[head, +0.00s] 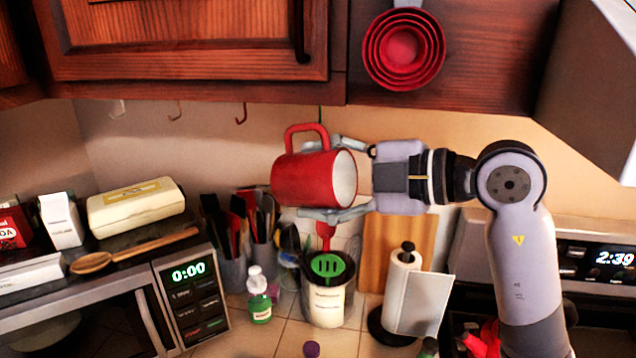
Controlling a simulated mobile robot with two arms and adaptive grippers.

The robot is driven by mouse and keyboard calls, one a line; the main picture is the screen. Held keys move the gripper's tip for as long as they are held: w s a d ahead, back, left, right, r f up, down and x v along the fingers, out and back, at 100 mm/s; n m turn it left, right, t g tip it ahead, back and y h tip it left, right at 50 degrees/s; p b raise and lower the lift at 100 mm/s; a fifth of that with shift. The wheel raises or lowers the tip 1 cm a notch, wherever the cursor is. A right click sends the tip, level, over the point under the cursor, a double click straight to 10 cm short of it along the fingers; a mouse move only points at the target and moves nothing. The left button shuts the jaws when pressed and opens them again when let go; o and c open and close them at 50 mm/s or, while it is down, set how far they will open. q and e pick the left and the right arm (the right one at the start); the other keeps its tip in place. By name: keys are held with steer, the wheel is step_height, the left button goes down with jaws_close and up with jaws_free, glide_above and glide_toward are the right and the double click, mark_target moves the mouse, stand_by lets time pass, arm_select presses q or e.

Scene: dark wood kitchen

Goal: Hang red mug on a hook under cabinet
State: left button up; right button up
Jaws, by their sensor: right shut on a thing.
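The red mug (302,182) is in the air below the cabinet in the head view, lying on its side. Its white inside faces right and its handle points up. My right gripper (342,178) comes in from the right, with one finger above and one below the mug near its rim, shut on it. Several small hooks hang under the cabinet to the left of the mug: a pale one (118,109), a brown one (175,111) and a red one (241,114). A thin green piece shows just above the mug's handle. My left gripper is not in view.
The wooden cabinet (190,66) spans the top, with red measuring cups (403,49) hanging at its right. Below stand a microwave (120,300), utensil holders (233,272), a green bottle (259,296), a utensil crock (326,302) and a paper towel roll (402,290). Air left of the mug is clear.

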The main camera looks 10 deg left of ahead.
steer(key=w+f, duration=0.1)
steer(key=w, duration=0.7)
steer(key=shift+p, duration=0.45)
stand_by(0.3)
stand_by(0.4)
steer(key=o, duration=1.5)
steer(key=shift+f, duration=0.15)
